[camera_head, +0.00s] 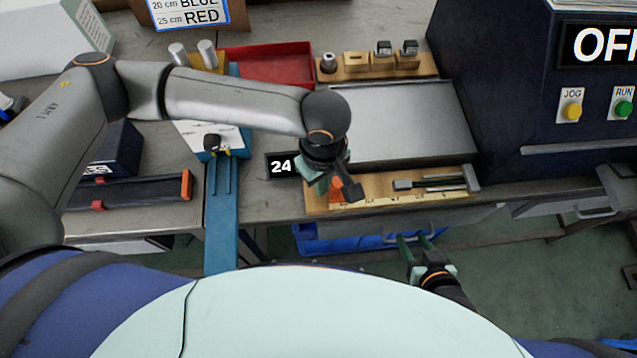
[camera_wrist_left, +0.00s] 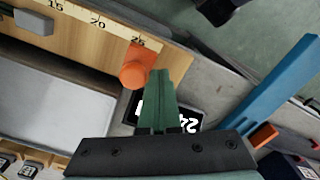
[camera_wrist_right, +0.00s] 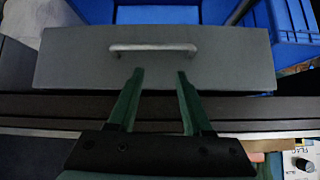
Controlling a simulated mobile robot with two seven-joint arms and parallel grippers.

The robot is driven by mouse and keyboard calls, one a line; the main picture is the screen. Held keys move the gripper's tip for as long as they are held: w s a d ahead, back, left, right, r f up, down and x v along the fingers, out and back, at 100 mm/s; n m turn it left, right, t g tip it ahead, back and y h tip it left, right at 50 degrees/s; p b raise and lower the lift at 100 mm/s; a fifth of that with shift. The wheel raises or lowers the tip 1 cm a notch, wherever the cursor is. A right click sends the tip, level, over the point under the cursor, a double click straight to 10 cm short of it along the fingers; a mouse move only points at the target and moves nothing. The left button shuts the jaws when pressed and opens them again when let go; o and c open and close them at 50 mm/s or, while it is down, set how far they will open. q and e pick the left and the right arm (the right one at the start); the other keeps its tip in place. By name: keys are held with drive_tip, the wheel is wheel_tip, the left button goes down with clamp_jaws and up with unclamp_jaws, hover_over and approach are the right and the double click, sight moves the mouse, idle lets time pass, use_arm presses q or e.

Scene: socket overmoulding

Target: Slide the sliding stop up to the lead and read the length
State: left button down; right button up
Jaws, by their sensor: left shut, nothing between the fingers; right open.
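The orange sliding stop (camera_head: 337,184) sits on the wooden length gauge (camera_head: 375,203), partly hidden by my left gripper. In the left wrist view the stop's round knob (camera_wrist_left: 133,73) is near the 25 mark. My left gripper (camera_wrist_left: 160,75) is shut and empty, its fingertips close beside the knob; contact cannot be told. What looks like the lead (camera_head: 402,185) lies on the gauge right of the stop, with a gap between; its grey end (camera_wrist_left: 33,20) is near the 15 mark. A black display (camera_head: 281,166) reads 24. My right gripper (camera_head: 416,244) is open and empty below the table's front edge.
A grey metal plate (camera_head: 405,122) lies behind the gauge. A blue rail (camera_head: 222,215) stands to the left. A dark machine (camera_head: 520,90) marked OFF is at the right. A grey drawer front (camera_wrist_right: 155,62) faces my right gripper, beside blue bins (camera_head: 350,238).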

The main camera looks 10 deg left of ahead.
use_arm(q)
drive_tip(key=shift+w+d+p, duration=0.15)
drive_tip(key=shift+w+d, duration=0.05)
drive_tip(key=shift+d, duration=0.55)
drive_tip(key=shift+w+d+p, duration=0.1)
drive_tip(key=shift+w+d, duration=0.1)
drive_tip(key=shift+d, duration=0.5)
drive_tip(key=shift+w+d+p, duration=0.15)
drive_tip(key=shift+w+d, duration=0.05)
drive_tip(key=shift+d, duration=0.55)
drive_tip(key=shift+w+d, duration=0.25)
drive_tip(key=shift+d, duration=0.55)
drive_tip(key=shift+w+d, duration=0.2)
drive_tip(key=shift+d, duration=0.6)
drive_tip(key=shift+w+d, duration=0.25)
drive_tip(key=shift+d, duration=0.65)
drive_tip(key=shift+r, duration=0.1)
drive_tip(key=shift+s+a+p, duration=0.15)
drive_tip(key=shift+a+p, duration=0.35)
drive_tip(key=shift+p, duration=0.4)
drive_tip(key=shift+a, duration=0.25)
